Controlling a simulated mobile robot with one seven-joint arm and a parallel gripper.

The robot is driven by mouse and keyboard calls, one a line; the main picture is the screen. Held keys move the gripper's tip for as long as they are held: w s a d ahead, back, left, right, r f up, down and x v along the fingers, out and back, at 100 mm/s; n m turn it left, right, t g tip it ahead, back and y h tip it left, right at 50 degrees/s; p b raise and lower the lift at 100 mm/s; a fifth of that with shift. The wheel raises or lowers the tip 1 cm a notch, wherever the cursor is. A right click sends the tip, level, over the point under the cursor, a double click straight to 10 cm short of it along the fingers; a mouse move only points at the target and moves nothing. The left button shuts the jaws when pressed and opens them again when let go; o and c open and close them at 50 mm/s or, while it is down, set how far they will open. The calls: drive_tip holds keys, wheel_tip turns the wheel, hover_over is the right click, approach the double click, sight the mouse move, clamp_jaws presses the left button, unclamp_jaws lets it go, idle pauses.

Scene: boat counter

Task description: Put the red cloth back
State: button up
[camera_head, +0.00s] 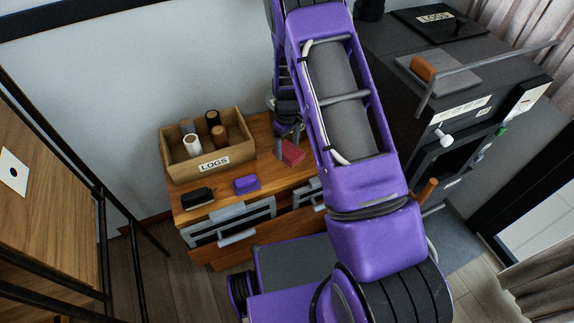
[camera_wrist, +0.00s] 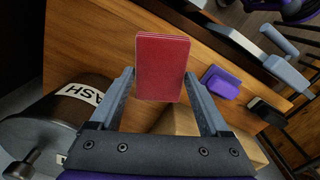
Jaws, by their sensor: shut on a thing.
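The red cloth (camera_head: 291,152) is a small folded red block at the right part of the wooden counter top, beside my arm in the head view. In the wrist view the red cloth (camera_wrist: 162,68) stands between the two fingers. My gripper (camera_wrist: 160,95) is shut on it, one finger at each side. In the head view my gripper (camera_head: 290,136) is partly hidden behind my purple arm. I cannot tell whether the cloth touches the wood.
A LOGS box (camera_head: 213,161) with several rolls stands at the back of the counter. A purple cloth (camera_head: 246,184) and a black cloth (camera_head: 197,198) lie along the front edge. A round container with a partly readable label (camera_wrist: 70,105) is near the gripper. A dark stove (camera_head: 400,75) stands right.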

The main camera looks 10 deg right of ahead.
sight(287, 150)
wheel_tip(287, 150, down, 8)
drive_tip(key=shift+s+f+b, duration=0.1)
drive_tip(key=shift+b, duration=0.35)
drive_tip(key=shift+f, duration=0.15)
drive_tip(key=o, duration=1)
wheel_tip(287, 150, up, 12)
drive_tip(key=shift+r+p, duration=0.15)
drive_tip(key=shift+p, duration=0.7)
